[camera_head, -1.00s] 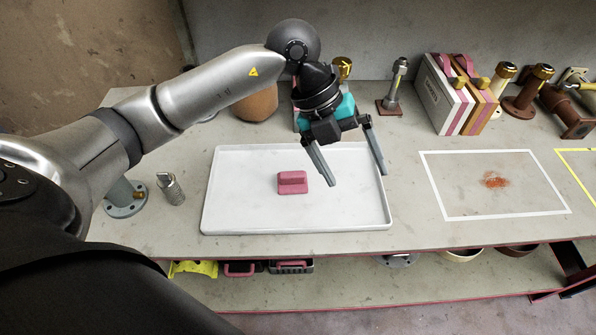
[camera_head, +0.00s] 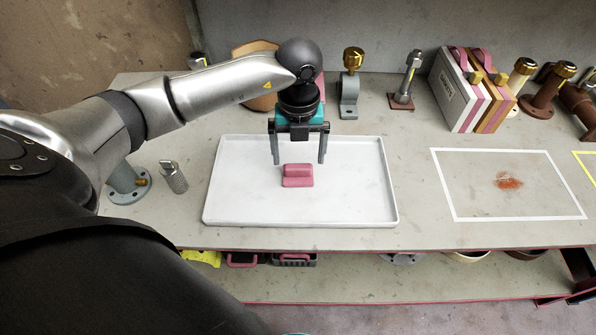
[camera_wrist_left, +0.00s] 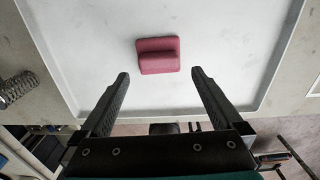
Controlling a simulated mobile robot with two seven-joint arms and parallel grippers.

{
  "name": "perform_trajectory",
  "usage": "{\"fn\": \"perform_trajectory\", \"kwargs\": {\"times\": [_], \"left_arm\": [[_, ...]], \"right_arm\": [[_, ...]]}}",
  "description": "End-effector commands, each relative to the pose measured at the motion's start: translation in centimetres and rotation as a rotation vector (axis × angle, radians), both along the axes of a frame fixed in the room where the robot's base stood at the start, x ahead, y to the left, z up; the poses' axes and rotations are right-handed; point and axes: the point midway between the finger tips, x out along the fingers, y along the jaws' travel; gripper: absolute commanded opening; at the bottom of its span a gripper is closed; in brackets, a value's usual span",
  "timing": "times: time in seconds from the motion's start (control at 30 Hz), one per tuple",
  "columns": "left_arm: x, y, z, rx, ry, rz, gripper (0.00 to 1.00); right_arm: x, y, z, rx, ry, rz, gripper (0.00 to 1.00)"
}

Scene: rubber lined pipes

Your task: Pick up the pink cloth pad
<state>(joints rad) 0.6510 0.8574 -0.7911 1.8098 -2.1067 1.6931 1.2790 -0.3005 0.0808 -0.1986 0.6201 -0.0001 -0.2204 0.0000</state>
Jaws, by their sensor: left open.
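My right gripper is not in view.
Behind are a gold-knobbed clamp (camera_head: 351,85) and a bolt stand (camera_head: 407,82). Boxes (camera_head: 467,90) stand at the back right. A white-outlined area with a rust-red stain (camera_head: 508,181) is right.

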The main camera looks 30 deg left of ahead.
Motion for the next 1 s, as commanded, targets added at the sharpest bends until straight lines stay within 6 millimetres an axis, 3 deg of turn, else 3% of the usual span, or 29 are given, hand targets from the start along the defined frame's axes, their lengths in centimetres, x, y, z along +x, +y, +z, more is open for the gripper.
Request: {"fn": "perform_trajectory", "kwargs": {"times": [0.4, 0.7, 1.0], "left_arm": [[0.4, 0.4, -4.9, -0.001, 0.002, 0.000, 1.00], [0.4, 0.4, -5.4, -0.001, 0.001, -0.001, 1.00], [0.4, 0.4, -5.3, -0.001, -0.001, -0.001, 0.67]], "right_arm": [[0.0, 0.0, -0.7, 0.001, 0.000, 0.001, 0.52], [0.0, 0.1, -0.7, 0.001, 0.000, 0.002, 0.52], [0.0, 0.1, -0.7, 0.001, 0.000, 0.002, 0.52]]}}
